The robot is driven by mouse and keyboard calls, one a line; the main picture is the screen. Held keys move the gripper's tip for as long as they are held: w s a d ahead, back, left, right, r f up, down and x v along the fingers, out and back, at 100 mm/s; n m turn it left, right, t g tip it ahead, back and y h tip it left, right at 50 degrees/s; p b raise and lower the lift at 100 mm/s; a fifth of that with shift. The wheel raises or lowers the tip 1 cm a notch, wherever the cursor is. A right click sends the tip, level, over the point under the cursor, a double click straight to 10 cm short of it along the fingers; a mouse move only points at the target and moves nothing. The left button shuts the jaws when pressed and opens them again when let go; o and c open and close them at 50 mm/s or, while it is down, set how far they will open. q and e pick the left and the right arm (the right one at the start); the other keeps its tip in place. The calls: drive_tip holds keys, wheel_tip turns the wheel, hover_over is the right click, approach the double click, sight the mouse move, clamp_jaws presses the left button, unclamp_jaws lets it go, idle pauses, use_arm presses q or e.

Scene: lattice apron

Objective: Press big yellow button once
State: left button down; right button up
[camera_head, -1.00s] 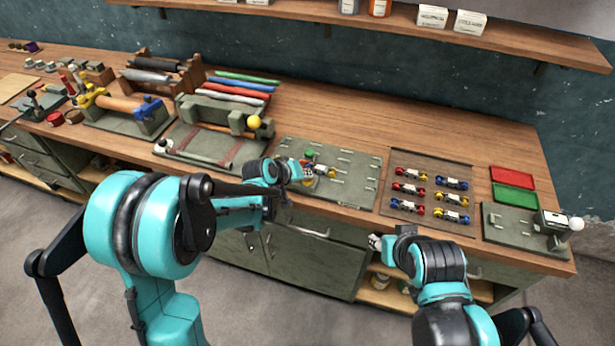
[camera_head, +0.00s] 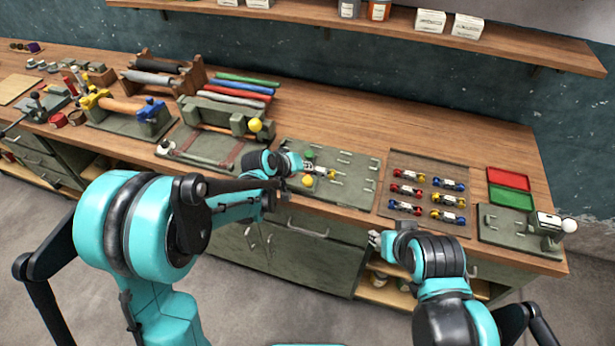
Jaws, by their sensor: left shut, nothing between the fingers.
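A round yellow button (camera_head: 307,181) sits near the front left of a grey-green board (camera_head: 358,190) on the workbench. A green button (camera_head: 308,155) is behind it on the same board, and a smaller yellow piece (camera_head: 332,174) lies to its right. My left gripper (camera_head: 309,168) is shut and empty. It is over the board's left part, just behind the yellow button in the picture; its height above the board is hard to tell. My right gripper (camera_head: 375,239) is in front of the bench's front edge, away from the board; its fingers are too small to read.
A lever with a yellow ball knob (camera_head: 255,125) stands on the fixture to the left. A panel of small coloured parts (camera_head: 428,158), a red tray (camera_head: 508,179) and a green tray (camera_head: 512,197) are to the right. The bench behind the board is clear.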

use_arm(q)
drive_tip(key=shift+r+p, duration=0.8)
drive_tip(key=shift+r, duration=0.6)
drive_tip(key=shift+s+a, duration=0.15)
drive_tip(key=shift+a, duration=0.05)
drive_tip(key=s+a+y+b, duration=0.1)
drive_tip(key=s+a+b, duration=0.2)
drive_tip(key=s, duration=0.6)
drive_tip(key=s+a+f+m+y+b, duration=0.1)
drive_tip(key=s+a+y+b, duration=0.1)
drive_tip(key=s+a, duration=0.6)
drive_tip(key=s+a+y+b, duration=0.2)
drive_tip(key=s+a+b, duration=0.2)
drive_tip(key=s, duration=0.6)
drive_tip(key=shift+s+a+f+m, duration=0.25)
drive_tip(key=shift+a+m, duration=0.15)
drive_tip(key=shift+a, duration=0.6)
